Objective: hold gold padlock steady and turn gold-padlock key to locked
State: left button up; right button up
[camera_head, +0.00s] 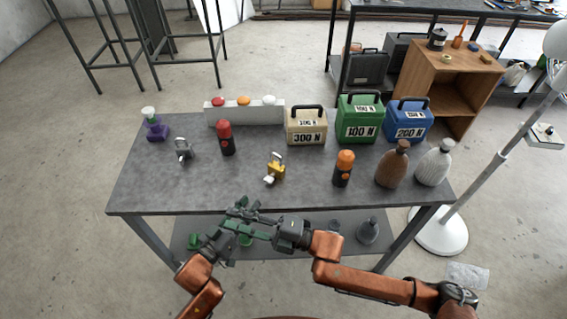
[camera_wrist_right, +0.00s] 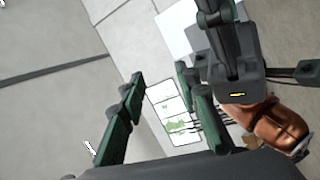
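The gold padlock (camera_head: 276,167) stands on the grey table, left of the orange-capped black bottle. Its shackle points up, and a small pale piece at its lower left may be the key; its turn cannot be read. My left gripper (camera_head: 243,207) is at the table's front edge, in front of and left of the padlock, apart from it; its finger opening is unclear. My right gripper (camera_head: 234,226) is just below it, also clear of the padlock. In the right wrist view its green fingers (camera_wrist_right: 160,85) are spread with nothing between them.
A silver padlock (camera_head: 183,149) and red-capped bottle (camera_head: 226,140) stand left. Right are an orange-capped bottle (camera_head: 344,168), brown jug (camera_head: 393,165) and pale jug (camera_head: 434,165). Behind are a button box (camera_head: 245,115) and weights (camera_head: 306,128). My grippers are very close together.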

jog(key=w+d+n+t+h, duration=0.25)
jog(key=w+n, duration=0.35)
jog(key=w, duration=0.3)
notch_tip(320, 180, up, 4)
jog(key=n+t+h, duration=0.3)
jog(key=n+t, duration=0.2)
jog(key=n, duration=0.2)
send_over(280, 160)
jog(key=s+a, duration=0.2)
jog(key=a, duration=0.1)
jog(key=d+f, duration=0.1)
jog(key=w+d+f+n+h, duration=0.1)
jog(key=shift+w+d+t, duration=0.1)
jog(key=shift+d+t, duration=0.25)
jog(key=f, duration=0.1)
jog(key=d, duration=0.1)
jog(key=f, duration=0.1)
jog(key=shift+s+d+f+n, duration=0.2)
jog(key=shift+d+f+n, duration=0.05)
jog(key=shift+f+n, duration=0.15)
jog(key=shift+f, duration=0.2)
jog(key=shift+w+a, duration=0.3)
jog(key=x, duration=0.6)
jog(key=shift+w+a+f, duration=0.2)
jog(key=shift+w+a, duration=0.1)
jog(key=shift+c, duration=0.7)
